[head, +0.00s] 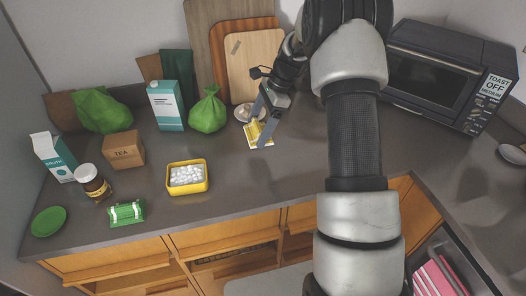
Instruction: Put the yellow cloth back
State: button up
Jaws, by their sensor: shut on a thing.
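The yellow cloth (254,138) lies low over the grey counter, towards the back middle, in the head view. It looks striped yellow and white. My gripper (260,131) reaches down from the upper right and is shut on the cloth. Its fingers hide part of the cloth. I cannot tell whether the cloth touches the counter.
A small white round dish (244,112) stands just behind the cloth. Cutting boards (254,60) lean on the wall. A green bag (208,112), a carton (166,106) and a yellow tub (187,189) stand left. A toaster oven (432,82) stands right. The counter's front middle is clear.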

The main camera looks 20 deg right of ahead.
jog(key=s+d+m+t+h, duration=0.1)
jog(key=s+d+m+t, duration=0.2)
jog(key=d+m, duration=0.55)
jog(key=m+t+h+b, duration=0.2)
jog(key=m+h, duration=0.2)
jog(key=m, duration=0.5)
send_over(309, 158)
jog(key=s, duration=0.2)
notch_tip(309, 158, down, 4)
jog(key=shift+w+d+r+b, duration=0.1)
jog(key=shift+w+r+b, duration=0.1)
jog(key=shift+b, duration=0.25)
jog(key=shift+f+b, duration=0.45)
jog(key=shift+f, duration=1.65)
jog(key=shift+f, duration=0.2)
jog(key=o, duration=1)
jog(key=shift+r, duration=0.5)
jog(key=p+v, duration=0.2)
jog(key=v, duration=0.9)
jog(key=shift+d+r, duration=0.2)
jog(key=shift+r, duration=0.05)
